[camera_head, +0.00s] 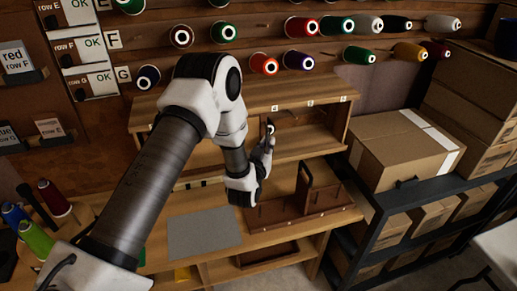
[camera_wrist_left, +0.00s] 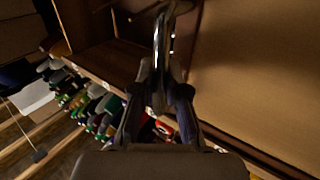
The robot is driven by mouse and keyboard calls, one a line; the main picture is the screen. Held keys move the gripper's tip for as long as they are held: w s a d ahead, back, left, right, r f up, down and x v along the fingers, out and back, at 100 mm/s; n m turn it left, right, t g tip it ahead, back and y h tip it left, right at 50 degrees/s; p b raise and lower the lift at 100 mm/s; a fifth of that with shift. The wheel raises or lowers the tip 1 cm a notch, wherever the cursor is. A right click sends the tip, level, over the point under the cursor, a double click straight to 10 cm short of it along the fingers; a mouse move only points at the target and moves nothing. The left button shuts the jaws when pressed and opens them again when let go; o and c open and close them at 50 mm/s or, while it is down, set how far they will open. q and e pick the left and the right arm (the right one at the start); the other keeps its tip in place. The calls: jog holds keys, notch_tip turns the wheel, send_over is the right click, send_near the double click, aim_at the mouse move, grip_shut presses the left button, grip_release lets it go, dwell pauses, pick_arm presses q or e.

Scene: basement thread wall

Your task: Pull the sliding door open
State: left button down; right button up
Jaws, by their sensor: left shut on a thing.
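The wooden cabinet (camera_head: 300,87) stands on the workbench below the thread wall. Its right-hand part is open and shows a bare inner shelf; its left part is largely behind my left arm. In the left wrist view the flat brown sliding door (camera_wrist_left: 260,70) fills the right side, and an open compartment (camera_wrist_left: 105,60) lies to its left. My left gripper (camera_head: 268,140) is at the cabinet front. In the wrist view its fingers (camera_wrist_left: 160,95) are shut on a shiny upright handle (camera_wrist_left: 160,50) beside the door's edge. My right gripper is not in view.
Thread spools (camera_head: 264,64) line the wall above. A brown wooden holder (camera_head: 300,205) and a grey mat (camera_head: 204,233) lie on the bench below the cabinet. Cardboard boxes (camera_head: 395,150) on a dark rack stand close to the right. Loose spools (camera_head: 54,198) are at the left.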

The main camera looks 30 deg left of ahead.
pick_arm(q)
jog(key=w+d+b, duration=0.4)
jog(key=w+d, duration=0.4)
jog(key=w, duration=0.1)
jog(key=shift+w, duration=0.2)
jog(key=c, duration=1.2)
grip_release()
jog(key=v, duration=1.2)
jog(key=shift+a+b, duration=0.1)
jog(key=shift+b, duration=0.2)
